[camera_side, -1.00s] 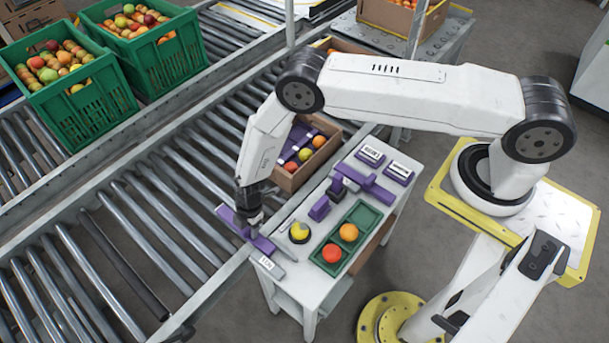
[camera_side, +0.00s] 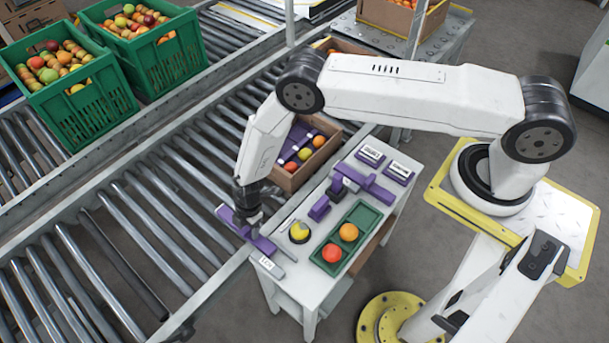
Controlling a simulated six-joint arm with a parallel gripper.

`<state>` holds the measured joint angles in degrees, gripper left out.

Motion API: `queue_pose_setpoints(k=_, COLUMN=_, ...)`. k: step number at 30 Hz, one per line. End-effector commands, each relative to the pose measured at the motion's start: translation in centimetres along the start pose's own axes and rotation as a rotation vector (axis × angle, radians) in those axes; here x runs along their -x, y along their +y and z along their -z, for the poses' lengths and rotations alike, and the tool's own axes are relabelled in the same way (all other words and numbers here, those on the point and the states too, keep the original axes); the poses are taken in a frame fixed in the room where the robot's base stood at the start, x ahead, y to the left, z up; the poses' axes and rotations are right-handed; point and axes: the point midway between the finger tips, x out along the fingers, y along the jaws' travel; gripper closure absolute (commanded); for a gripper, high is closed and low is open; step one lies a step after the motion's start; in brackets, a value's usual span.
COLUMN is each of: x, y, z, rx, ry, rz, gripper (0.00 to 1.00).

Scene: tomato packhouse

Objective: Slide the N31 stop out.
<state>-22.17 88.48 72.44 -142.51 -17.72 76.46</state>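A purple bar-shaped stop (camera_side: 232,224) lies at the near-left edge of the white bench, beside the roller conveyor, with one end out over the conveyor's side rail. A small white label (camera_side: 267,263) sits at the bench corner close to it; its lettering is too small to read surely. My gripper (camera_side: 252,228) points down at the middle of the stop and hides part of it. The fingers are dark and small in this view, so I cannot tell whether they are closed on the stop or only around it.
The white bench (camera_side: 293,277) holds a yellow-and-black round thing (camera_side: 299,232), a green tray (camera_side: 362,217) with two tomatoes, a purple fixture (camera_side: 366,184) and two labelled purple blocks. A cardboard box (camera_side: 288,180) with tomatoes stands behind my gripper. Nearby conveyor rollers are empty.

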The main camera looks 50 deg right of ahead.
Motion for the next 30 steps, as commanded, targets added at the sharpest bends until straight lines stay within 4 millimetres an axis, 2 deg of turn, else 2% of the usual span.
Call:
queue_pose_setpoints(k=1, x=-0.8, y=-0.9, z=-0.2, rx=0.002, ry=-0.007, rz=0.014, gripper=0.38)
queue_pose_setpoints(k=16, x=-0.7, y=-0.7, z=-0.2, rx=0.001, ry=-0.007, rz=0.014, gripper=0.38)
queue_pose_setpoints(k=30, x=1.3, y=-0.4, z=-0.3, rx=-0.001, ry=-0.006, rz=0.010, gripper=0.38)
